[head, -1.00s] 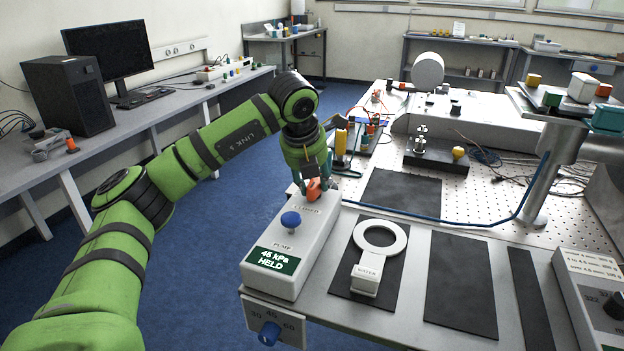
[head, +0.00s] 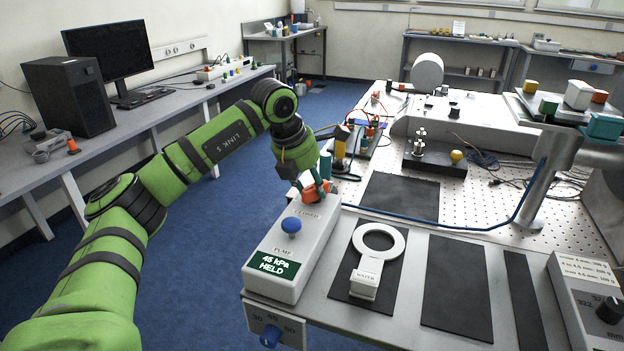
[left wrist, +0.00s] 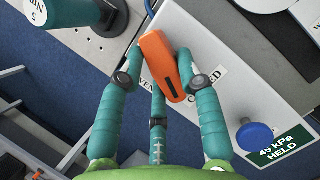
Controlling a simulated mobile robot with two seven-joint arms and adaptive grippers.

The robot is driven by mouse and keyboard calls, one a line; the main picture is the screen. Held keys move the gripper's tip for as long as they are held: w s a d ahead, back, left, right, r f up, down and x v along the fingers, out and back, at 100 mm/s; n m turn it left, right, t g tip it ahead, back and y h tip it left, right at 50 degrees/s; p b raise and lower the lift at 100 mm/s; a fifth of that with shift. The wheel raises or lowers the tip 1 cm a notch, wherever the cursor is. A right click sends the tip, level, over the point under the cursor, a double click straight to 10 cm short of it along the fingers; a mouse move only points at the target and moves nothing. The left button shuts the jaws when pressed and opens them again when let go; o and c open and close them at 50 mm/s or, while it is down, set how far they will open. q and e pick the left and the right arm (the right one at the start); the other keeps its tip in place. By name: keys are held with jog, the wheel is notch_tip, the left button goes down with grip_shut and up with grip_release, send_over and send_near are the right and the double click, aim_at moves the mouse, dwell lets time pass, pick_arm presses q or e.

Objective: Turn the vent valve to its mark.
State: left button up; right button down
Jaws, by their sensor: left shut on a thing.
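The vent valve's orange handle (head: 318,192) stands on the far end of the white pump box (head: 305,240). My left gripper (head: 313,188) is shut on it from above. In the left wrist view the orange handle (left wrist: 165,66) lies between my teal fingers (left wrist: 162,85), tilted, with a dark slot near its lower end. The word CLOSED shows beside the handle, partly covered by a finger; another label is mostly hidden. The box's green display (head: 273,264) reads 45 kPa HELD. My right gripper is not in view.
A white ring-shaped piece marked WATER (head: 366,275) lies on a dark mat to the right.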

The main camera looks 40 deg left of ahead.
pick_arm(q)
jog(key=m, duration=0.1)
jog(key=m+h+p, duration=0.1)
jog(key=m+p, duration=0.1)
jog(key=shift+w+a+r+m, duration=0.15)
jog(key=shift+r+m, duration=0.1)
jog(key=shift+m, duration=0.15)
jog(key=m+g+h+p, duration=0.1)
jog(key=m+p, duration=0.2)
jog(key=shift+w, duration=0.15)
jog(key=m+g+p, duration=0.1)
jog(key=m, duration=0.2)
jog(key=shift+w+h, duration=0.1)
jog(key=shift+h, duration=0.3)
jog(key=shift+w+f+m+g+p, duration=0.1)
jog(key=shift+m+g+p, duration=0.45)
jog(key=shift+m, duration=0.65)
jog(key=o, duration=1.2)
jog(key=shift+f, duration=0.1)
